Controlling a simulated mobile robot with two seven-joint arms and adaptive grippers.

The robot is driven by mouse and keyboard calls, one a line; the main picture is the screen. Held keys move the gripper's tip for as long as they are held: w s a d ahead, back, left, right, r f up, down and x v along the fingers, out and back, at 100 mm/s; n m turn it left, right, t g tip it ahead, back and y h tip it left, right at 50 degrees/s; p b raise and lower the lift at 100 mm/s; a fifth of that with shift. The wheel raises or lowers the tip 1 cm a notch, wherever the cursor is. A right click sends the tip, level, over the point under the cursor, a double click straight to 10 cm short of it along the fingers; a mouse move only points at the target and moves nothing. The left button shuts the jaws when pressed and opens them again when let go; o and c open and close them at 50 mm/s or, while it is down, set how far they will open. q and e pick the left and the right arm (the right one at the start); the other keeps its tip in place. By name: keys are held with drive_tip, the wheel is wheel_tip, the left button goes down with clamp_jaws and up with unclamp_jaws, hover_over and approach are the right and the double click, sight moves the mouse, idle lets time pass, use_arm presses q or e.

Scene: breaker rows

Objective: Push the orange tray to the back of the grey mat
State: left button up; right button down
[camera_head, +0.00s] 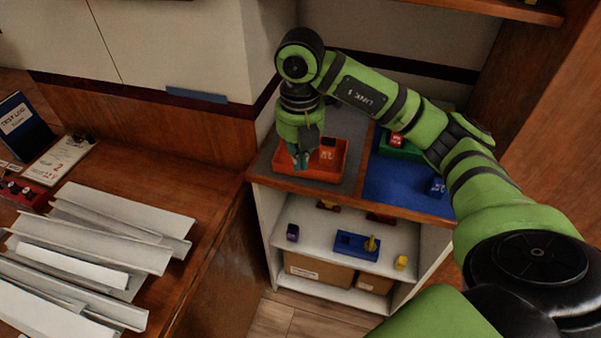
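The orange tray (331,172) lies on the grey mat (356,141), near the front edge of the cabinet top. A small dark block and a red block (327,154) are in the tray. My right arm reaches in from the right, and its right gripper (301,160) points down at the tray's left part. The fingertips are at or inside the tray; I cannot tell whether they touch it. The fingers are small and partly hidden, so their opening is unclear. My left gripper is not in view.
A blue mat (400,187) with a blue block (436,186) is right of the grey mat. A green tray (393,150) with a red block stands behind, partly under my arm. Shelves (397,237) below hold small parts. White metal rails (110,235) cover the left bench.

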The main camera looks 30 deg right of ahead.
sight(305, 187)
wheel_tip(305, 187, down, 10)
drive_tip(key=shift+d+r+p, duration=0.1)
drive_tip(key=shift+r+p, duration=0.1)
drive_tip(key=shift+p, duration=0.7)
drive_tip(key=shift+w+d+p, duration=0.6)
drive_tip(key=shift+w+d, duration=0.5)
drive_tip(key=shift+d, duration=0.1)
drive_tip(key=shift+w+d, duration=0.3)
